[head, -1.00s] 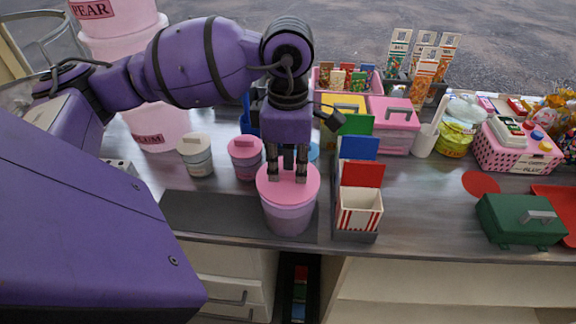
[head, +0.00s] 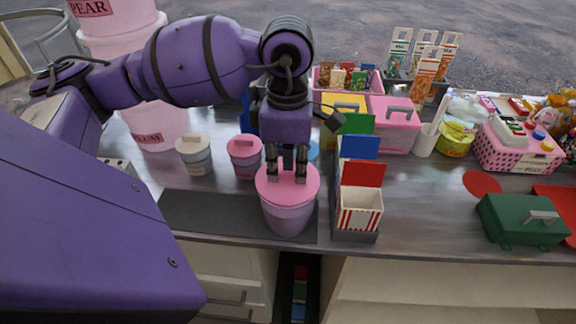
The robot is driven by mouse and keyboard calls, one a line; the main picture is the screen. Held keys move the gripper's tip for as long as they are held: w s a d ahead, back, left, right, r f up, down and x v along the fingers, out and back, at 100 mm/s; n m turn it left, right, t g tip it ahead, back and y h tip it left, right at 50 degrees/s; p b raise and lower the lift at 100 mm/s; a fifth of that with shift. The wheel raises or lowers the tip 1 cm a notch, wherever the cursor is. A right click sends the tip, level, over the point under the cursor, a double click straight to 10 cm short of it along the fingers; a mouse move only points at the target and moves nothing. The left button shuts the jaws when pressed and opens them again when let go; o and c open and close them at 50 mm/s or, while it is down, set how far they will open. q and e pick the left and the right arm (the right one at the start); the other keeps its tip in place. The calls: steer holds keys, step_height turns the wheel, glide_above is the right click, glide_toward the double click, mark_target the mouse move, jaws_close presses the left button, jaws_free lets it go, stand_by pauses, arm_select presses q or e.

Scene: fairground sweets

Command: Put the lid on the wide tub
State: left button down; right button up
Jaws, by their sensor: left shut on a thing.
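The wide tub (head: 287,219) is pale purple and stands upright on the dark mat near the counter's front edge. The pink lid (head: 272,194) lies over the tub's mouth and looks about level. I cannot tell whether it is fully seated. My left gripper (head: 287,178) points straight down at the lid's middle and is shut on the lid's grip, which its fingers mostly hide. My right gripper is not in view.
A rack with a red-and-white striped box (head: 359,210) stands close right of the tub. A pink-lidded tub (head: 245,158) and a white-lidded tub (head: 195,155) stand behind left. The dark mat (head: 205,215) is clear on the left. A green case (head: 520,221) lies far right.

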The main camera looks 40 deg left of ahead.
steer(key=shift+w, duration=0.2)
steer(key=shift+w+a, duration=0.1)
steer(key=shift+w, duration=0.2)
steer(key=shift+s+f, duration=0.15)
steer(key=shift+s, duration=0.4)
arm_select(q)
steer(key=c, duration=2.1)
jaws_free()
steer(key=o, duration=0.3)
steer(key=shift+o, duration=0.4)
steer(key=shift+o, duration=2.1)
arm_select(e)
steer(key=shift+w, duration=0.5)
